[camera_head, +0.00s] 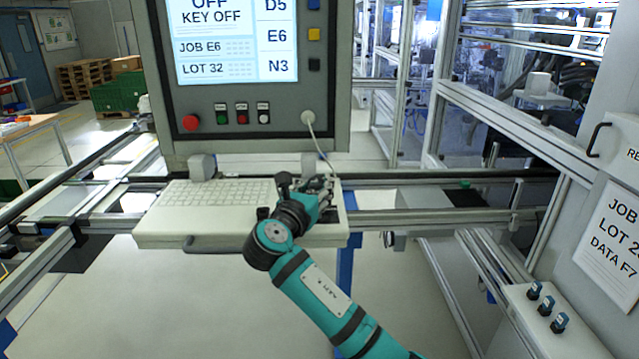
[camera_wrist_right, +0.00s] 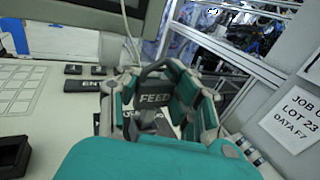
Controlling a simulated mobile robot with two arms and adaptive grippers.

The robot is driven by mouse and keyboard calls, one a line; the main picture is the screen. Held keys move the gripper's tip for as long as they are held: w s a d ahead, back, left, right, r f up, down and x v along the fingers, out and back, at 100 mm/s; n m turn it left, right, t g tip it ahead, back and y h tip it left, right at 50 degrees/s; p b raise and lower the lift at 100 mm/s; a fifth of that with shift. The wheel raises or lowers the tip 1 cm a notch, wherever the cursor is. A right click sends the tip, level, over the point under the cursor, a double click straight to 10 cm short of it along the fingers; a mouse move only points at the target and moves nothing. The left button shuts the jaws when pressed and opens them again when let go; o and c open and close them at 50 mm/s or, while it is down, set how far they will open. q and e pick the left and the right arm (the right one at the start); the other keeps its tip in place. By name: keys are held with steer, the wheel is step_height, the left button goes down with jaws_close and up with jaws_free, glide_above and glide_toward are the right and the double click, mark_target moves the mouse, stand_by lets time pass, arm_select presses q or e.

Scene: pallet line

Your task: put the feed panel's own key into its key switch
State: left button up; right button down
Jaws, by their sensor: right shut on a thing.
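My right gripper (camera_head: 318,190) is over the right end of the keyboard shelf, below the panel screen. In the right wrist view its fingers (camera_wrist_right: 158,105) are closed around a dark key tag lettered FEED (camera_wrist_right: 155,99), with a dark loop above it. The key's lower end is hidden among the fingers, so I cannot tell whether it touches anything. The panel (camera_head: 240,145) has a screen (camera_head: 225,40) reading OFF, KEY OFF, JOB E6, LOT 32. No key switch shows clearly; the gripper covers part of the shelf. My left gripper is not in view.
The keyboard (camera_head: 215,193) lies left of the gripper. Dark labels (camera_wrist_right: 90,86) mark the shelf beside the fingers. A white cable (camera_head: 318,142) hangs from the panel close to the gripper. A cabinet (camera_head: 570,320) with several small dark-blue fittings stands at the right.

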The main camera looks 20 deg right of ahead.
steer(key=shift+f+p, duration=0.5)
steer(key=shift+f, duration=0.4)
stand_by(1.3)
steer(key=shift+f+p, duration=0.1)
steer(key=shift+p, duration=0.35)
stand_by(0.5)
steer(key=shift+c, duration=1.8)
jaws_free()
steer(key=shift+s+a, duration=0.1)
steer(key=p+v, duration=0.4)
steer(key=v, duration=0.3)
steer(key=shift+s+a+p, duration=0.2)
steer(key=shift+s+p, duration=0.1)
steer(key=shift+p, duration=0.1)
stand_by(0.4)
